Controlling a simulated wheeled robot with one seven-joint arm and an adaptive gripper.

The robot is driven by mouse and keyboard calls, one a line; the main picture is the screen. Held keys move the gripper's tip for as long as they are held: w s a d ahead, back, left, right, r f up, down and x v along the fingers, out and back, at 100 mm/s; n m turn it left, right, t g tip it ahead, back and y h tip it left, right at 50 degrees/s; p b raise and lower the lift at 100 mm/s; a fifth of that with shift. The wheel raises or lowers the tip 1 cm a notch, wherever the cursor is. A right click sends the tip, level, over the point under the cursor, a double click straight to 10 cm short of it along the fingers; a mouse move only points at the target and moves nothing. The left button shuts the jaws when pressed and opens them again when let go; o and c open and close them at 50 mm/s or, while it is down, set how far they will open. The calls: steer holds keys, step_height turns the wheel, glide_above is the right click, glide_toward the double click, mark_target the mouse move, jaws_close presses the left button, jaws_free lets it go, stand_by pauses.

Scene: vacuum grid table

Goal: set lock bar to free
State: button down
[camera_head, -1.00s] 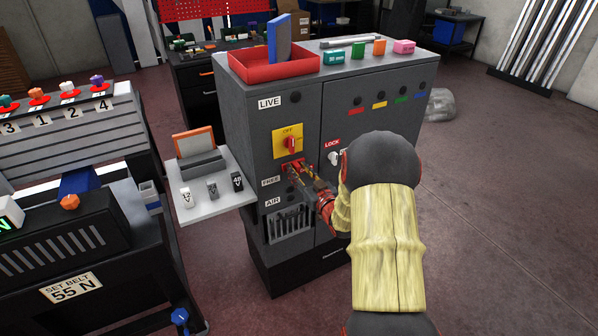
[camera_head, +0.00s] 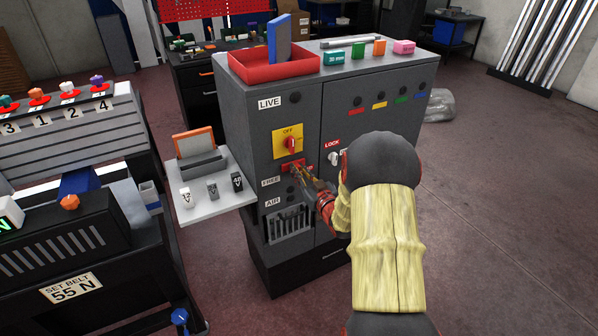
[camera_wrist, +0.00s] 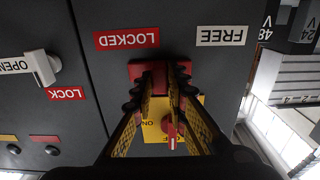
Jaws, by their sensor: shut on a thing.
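The lock bar is a red piece on the grey cabinet front, below the yellow plate with the red rotary switch (camera_head: 291,143). In the wrist view, which is upside down, the lock bar (camera_wrist: 183,69) shows between and beside my fingertips. My gripper (camera_wrist: 160,74) is shut on it, its fingers partly covering it. The red LOCKED label (camera_wrist: 127,39) and white FREE label (camera_wrist: 222,36) lie to either side, the bar nearer LOCKED. In the head view my gripper (camera_head: 296,168) touches the cabinet, right of the FREE label (camera_head: 270,181).
The cabinet's right door has a white handle (camera_head: 334,158) by a LOCK label. A grey shelf (camera_head: 216,205) with small blocks juts from the left side. A red tray (camera_head: 270,70) and coloured blocks sit on top.

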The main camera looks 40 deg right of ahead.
steer(key=shift+a, duration=0.1)
steer(key=a, duration=0.2)
steer(key=w+a+b, duration=0.1)
steer(key=a, duration=0.2)
steer(key=shift+w, duration=0.15)
steer(key=c, duration=1.8)
jaws_free()
steer(key=shift+o, duration=0.2)
steer(key=v, duration=1.2)
